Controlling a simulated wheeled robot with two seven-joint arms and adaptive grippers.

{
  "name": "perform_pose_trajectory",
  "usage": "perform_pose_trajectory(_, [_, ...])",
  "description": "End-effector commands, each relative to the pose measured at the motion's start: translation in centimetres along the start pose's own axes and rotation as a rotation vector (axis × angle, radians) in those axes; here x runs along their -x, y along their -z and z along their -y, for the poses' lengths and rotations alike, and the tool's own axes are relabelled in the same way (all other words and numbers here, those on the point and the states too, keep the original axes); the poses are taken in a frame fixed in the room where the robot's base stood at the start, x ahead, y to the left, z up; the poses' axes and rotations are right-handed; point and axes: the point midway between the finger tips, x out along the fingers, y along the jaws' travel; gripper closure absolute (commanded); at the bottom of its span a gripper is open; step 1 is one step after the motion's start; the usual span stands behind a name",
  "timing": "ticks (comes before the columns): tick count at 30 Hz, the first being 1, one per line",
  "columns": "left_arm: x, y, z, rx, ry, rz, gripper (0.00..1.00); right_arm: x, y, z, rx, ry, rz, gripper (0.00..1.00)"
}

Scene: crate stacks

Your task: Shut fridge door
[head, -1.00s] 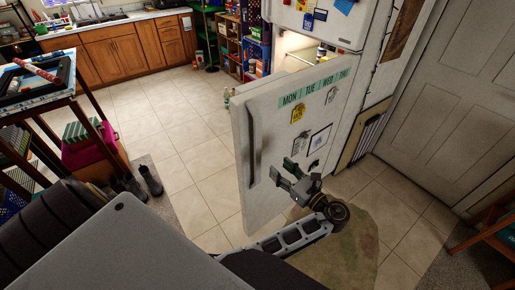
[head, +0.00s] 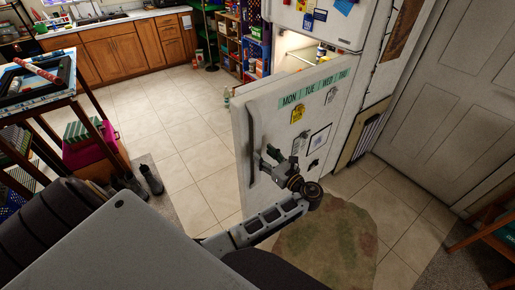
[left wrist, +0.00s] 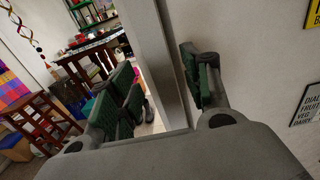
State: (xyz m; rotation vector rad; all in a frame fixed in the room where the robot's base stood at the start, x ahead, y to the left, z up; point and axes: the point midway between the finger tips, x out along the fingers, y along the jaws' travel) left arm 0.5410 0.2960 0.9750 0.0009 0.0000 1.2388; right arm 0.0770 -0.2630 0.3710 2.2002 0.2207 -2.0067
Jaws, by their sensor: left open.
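The white fridge door (head: 274,122) stands open in the head view, with a green weekday strip, magnets and notes on its face. A long grey handle (head: 250,145) runs down its left side. My left gripper (head: 268,160) is open, just right of the handle and in front of the door face. In the left wrist view, the open gripper (left wrist: 157,65) has one green-padded finger on each side of a grey upright bar, apparently the handle (left wrist: 165,55). I cannot tell whether the fingers reach around it or touch it. My right gripper is not in view.
The lit fridge interior (head: 292,43) shows behind the door. A mat (head: 335,240) lies on the floor below my left arm. A table (head: 40,90) stands at the left. Tiled floor (head: 185,130) left of the door is clear.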

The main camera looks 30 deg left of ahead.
Motion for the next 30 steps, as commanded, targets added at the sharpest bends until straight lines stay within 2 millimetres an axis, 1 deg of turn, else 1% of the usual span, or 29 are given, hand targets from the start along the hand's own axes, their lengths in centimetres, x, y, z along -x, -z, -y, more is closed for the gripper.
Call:
perform_pose_trajectory(1, [-0.7,-0.1,0.0,0.000,-0.001,0.001,0.52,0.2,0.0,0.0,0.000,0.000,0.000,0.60])
perform_pose_trajectory(6, [-2.8,-0.1,0.0,0.000,-0.001,0.001,0.52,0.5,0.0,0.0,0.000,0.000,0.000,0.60])
perform_pose_trajectory(12, [-4.3,-0.1,0.0,0.000,-0.001,0.001,0.52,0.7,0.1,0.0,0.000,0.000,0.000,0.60])
perform_pose_trajectory(16, [-4.8,0.0,0.0,0.000,0.000,0.000,0.52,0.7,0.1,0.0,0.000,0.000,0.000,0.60])
perform_pose_trajectory(24, [-4.8,0.0,0.0,0.000,0.000,0.000,0.52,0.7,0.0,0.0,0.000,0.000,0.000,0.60])
perform_pose_trajectory(26, [-4.8,0.0,0.0,0.000,0.000,0.000,0.58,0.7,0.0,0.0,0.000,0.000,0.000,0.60])
perform_pose_trajectory(30, [-4.8,0.0,0.0,0.000,0.000,0.000,0.76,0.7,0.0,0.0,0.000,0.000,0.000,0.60])
